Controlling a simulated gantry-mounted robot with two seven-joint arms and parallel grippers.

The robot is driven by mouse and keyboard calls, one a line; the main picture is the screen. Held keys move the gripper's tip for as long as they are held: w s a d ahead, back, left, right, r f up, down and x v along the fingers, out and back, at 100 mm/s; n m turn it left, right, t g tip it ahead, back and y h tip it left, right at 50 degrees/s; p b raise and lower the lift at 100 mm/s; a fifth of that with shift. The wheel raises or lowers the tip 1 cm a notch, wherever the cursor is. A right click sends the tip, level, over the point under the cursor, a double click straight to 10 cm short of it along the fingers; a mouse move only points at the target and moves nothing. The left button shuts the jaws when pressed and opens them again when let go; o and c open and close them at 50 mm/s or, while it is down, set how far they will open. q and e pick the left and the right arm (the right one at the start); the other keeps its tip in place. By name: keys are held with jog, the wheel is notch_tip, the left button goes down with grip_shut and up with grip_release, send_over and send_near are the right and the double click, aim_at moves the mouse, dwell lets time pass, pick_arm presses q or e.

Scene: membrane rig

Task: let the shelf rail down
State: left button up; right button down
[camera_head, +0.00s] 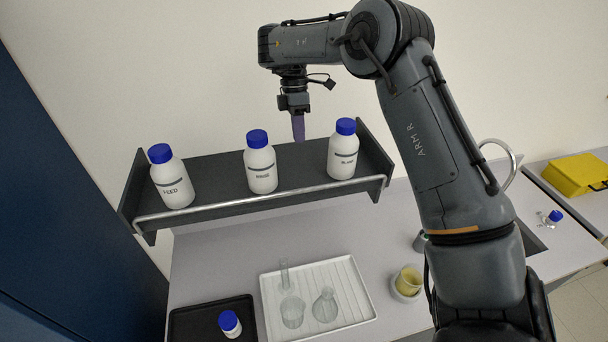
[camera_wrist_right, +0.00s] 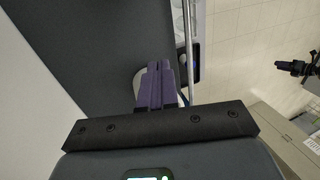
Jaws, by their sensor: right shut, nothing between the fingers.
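The shelf rail (camera_head: 290,193) is a thin silver bar along the front edge of the dark wall shelf (camera_head: 218,166), running between its end panels. It also shows in the right wrist view (camera_wrist_right: 188,45). Three white bottles with blue caps stand behind it: the left one (camera_head: 174,187), the middle one (camera_head: 262,172) and the right one (camera_head: 342,157). My right gripper (camera_head: 299,138) points down above the back of the shelf, between the middle and right bottles, apart from the rail. Its purple fingers (camera_wrist_right: 160,68) are shut and empty. A dark shape (camera_wrist_right: 297,66) looks like my left gripper; its fingers are unclear.
On the bench below, a white tray (camera_head: 354,318) holds clear glassware and a black tray (camera_head: 184,322) holds a blue-capped bottle (camera_head: 230,324). A beaker of yellow liquid (camera_head: 408,281) stands to the right. A yellow case (camera_head: 577,175) lies far right.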

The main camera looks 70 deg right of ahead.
jog(key=p+x, duration=0.1)
jog(key=x, duration=0.7)
jog(key=shift+a+f, duration=0.15)
jog(key=shift+f, duration=0.1)
jog(key=shift+s+a+f+p, duration=0.25)
jog(key=shift+s+a+p, duration=0.15)
jog(key=shift+a, duration=0.1)
jog(key=shift+s+a+f+p, duration=0.25)
jog(key=shift+s+a+p, duration=0.15)
jog(key=shift+a, duration=0.1)
pick_arm(q)
jog(key=shift+w+r+p, duration=0.1)
jog(key=shift+r+p, duration=0.2)
jog(key=shift+r, duration=1.35)
pick_arm(e)
jog(key=shift+s+a+f, duration=0.3)
jog(key=shift+s+a, duration=0.15)
jog(key=shift+a, duration=0.2)
pick_arm(q)
jog(key=shift+d, duration=0.1)
